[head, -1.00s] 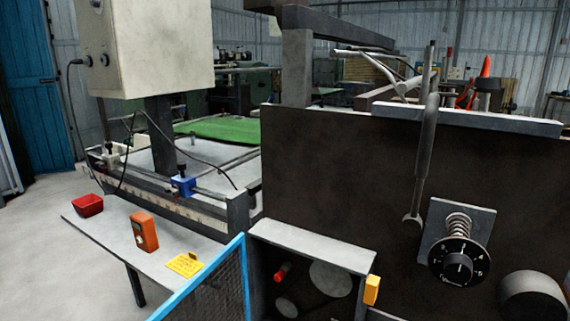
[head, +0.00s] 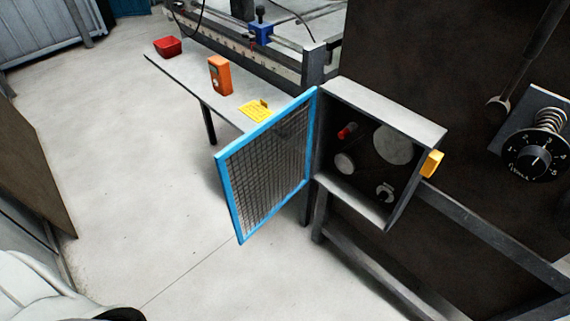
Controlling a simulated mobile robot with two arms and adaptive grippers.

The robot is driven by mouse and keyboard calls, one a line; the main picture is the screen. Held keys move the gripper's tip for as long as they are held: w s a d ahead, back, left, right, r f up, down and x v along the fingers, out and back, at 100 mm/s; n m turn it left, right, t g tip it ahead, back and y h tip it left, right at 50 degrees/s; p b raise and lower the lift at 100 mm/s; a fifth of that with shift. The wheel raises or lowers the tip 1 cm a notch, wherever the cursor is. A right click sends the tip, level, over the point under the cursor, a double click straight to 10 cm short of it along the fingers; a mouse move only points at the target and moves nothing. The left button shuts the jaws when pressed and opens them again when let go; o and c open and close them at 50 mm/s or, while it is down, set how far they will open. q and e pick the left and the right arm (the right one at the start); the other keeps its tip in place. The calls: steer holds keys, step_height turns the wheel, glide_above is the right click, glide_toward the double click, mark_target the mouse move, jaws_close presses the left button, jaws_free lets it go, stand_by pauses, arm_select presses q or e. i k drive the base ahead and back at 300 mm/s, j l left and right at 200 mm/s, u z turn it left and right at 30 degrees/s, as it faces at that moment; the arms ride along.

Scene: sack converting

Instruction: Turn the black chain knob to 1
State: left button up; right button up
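A black round knob with white numbers (head: 537,155) is at the right edge of the head view. It sits on a grey plate (head: 507,122) on the dark machine panel, with a coil spring (head: 549,120) behind it. A white mark on its face points roughly upward; the exact number is hard to read. I cannot tell from a label whether this is the chain knob. Neither of my grippers shows in the view, and nothing touches the knob.
An open grey box (head: 385,108) holds a red part (head: 347,131) and round grey parts. Its blue-framed mesh door (head: 222,180) stands open to the left. A yellow block (head: 432,164) is on the box's right side. Floor is clear at left.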

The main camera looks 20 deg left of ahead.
mark_target(383, 195)
steer(key=i+j+z, duration=0.1)
steer(key=j+z, duration=0.5)
steer(key=z, duration=0.15)
steer(key=j+z, duration=0.45)
steer(key=j, duration=0.55)
steer(key=k+j+z, duration=0.1)
steer(key=j, duration=0.5)
steer(key=j+z, duration=0.1)
steer(key=j, duration=0.55)
steer(key=k, duration=0.05)
